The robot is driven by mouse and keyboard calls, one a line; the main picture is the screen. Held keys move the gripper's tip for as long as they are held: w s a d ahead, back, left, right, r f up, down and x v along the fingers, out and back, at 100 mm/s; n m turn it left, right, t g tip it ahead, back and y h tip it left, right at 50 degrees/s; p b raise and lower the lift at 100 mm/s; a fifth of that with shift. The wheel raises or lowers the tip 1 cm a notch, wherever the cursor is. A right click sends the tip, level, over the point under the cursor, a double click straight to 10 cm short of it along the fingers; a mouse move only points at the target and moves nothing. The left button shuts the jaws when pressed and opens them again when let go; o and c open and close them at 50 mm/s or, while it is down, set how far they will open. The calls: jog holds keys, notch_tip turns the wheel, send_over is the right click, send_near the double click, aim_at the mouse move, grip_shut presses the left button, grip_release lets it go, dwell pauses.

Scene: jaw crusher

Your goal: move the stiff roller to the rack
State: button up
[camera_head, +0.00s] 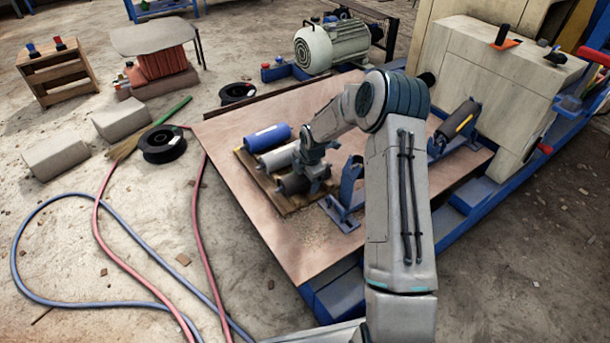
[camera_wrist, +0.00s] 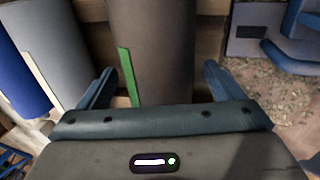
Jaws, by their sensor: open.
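My gripper (camera_head: 314,172) is low over a wooden rack (camera_head: 263,182) on the platform and is open. In the wrist view, a dark grey roller (camera_wrist: 160,35) with a green strip lies between its spread fingers (camera_wrist: 158,75). The same dark roller (camera_head: 293,185) is partly hidden by my gripper in the head view. A light grey roller (camera_head: 279,157) and a blue roller (camera_head: 267,138) lie beside it on the rack. Another dark roller (camera_head: 459,118) with a yellow strip sits tilted in blue brackets at the right. No label shows which roller is stiff.
An empty blue bracket (camera_head: 345,195) stands just right of the rack. The beige crusher body (camera_head: 495,80) rises at the right. Hoses (camera_head: 100,215), a cable spool (camera_head: 162,144) and blocks (camera_head: 57,153) lie on the left floor.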

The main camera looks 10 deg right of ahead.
jog(key=p+v, duration=0.5)
jog(key=v, duration=0.9)
jog(key=s+r+m+h+p, duration=0.1)
jog(key=s+r+m+p, duration=0.4)
jog(key=r, duration=0.5)
jog(key=s+r+m+p, duration=0.2)
jog(key=s+r+p, duration=0.4)
jog(key=r, duration=0.5)
jog(key=s+r+m+h+p, duration=0.1)
jog(key=s+r+m+p, duration=0.4)
jog(key=r, duration=0.5)
jog(key=s+a+r+m+y+p, duration=0.1)
jog(key=s+r+m+p, duration=0.9)
jog(key=s+r+p, duration=0.4)
jog(key=s+r, duration=0.4)
jog(key=shift+a+m, duration=0.2)
jog(key=shift+m, duration=0.1)
